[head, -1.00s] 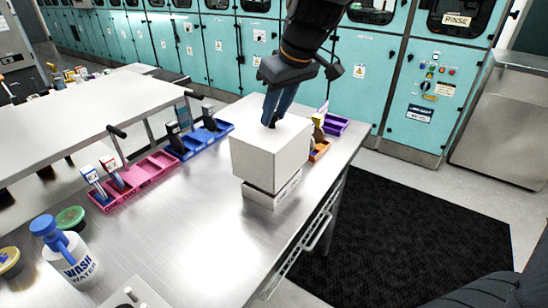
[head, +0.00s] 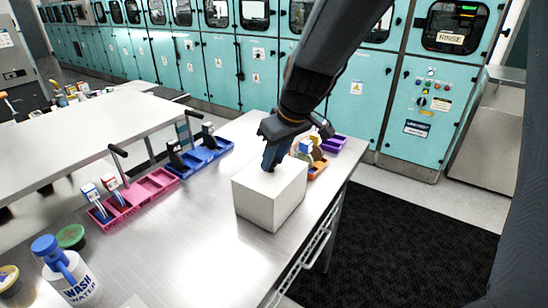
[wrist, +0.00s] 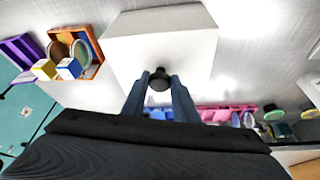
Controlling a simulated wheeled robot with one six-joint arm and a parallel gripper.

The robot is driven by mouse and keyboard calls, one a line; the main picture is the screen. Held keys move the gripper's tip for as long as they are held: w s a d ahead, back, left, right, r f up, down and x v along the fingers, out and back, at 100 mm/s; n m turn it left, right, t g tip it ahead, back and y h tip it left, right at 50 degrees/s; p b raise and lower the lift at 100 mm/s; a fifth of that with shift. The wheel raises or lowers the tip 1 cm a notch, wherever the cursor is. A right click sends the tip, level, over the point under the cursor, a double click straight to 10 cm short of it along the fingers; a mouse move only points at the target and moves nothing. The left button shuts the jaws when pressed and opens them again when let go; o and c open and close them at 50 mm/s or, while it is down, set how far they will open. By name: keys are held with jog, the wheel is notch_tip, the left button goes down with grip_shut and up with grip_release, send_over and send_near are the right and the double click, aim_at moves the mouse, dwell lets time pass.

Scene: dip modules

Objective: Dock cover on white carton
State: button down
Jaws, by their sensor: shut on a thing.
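The white box-shaped cover (head: 255,207) stands upright on the metal bench, near its right edge. It also fills the upper middle of the wrist view (wrist: 130,52). My gripper (head: 269,166) comes down on its top from above. In the wrist view, the blue fingers (wrist: 160,88) are shut on the cover's dark knob (wrist: 160,76). The white carton is hidden, with the cover where it stood. No gap shows between the cover's lower edge and the bench.
An orange tray (head: 321,170) with small boxes and round items sits close behind the cover, beside a purple tray (head: 333,144). Pink (head: 127,204) and blue (head: 202,160) trays, plus a wash bottle (head: 75,274), stand to the left. Bare bench lies between.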

jog(key=c, duration=1.4)
grip_release()
jog(key=shift+f, duration=0.1)
jog(key=shift+r+p, duration=0.3)
jog(key=shift+r, duration=0.2)
jog(key=b+v, duration=0.2)
jog(key=v, duration=0.9)
jog(key=s+d+f+m+h, duration=0.1)
jog(key=s+d+f+m, duration=0.1)
jog(key=s+d+f, duration=0.2)
jog(key=s+d+f+m+g+b, duration=0.1)
jog(key=s+d+f+m, duration=0.2)
jog(key=f, duration=0.6)
jog(key=s+d+f+m+g+h, duration=0.1)
jog(key=s+d+f+m, duration=0.1)
jog(key=s+d+f, duration=0.2)
jog(key=shift+s+d+f+h+b, duration=0.35)
jog(key=shift+d+f, duration=0.4)
jog(key=shift+f, duration=0.95)
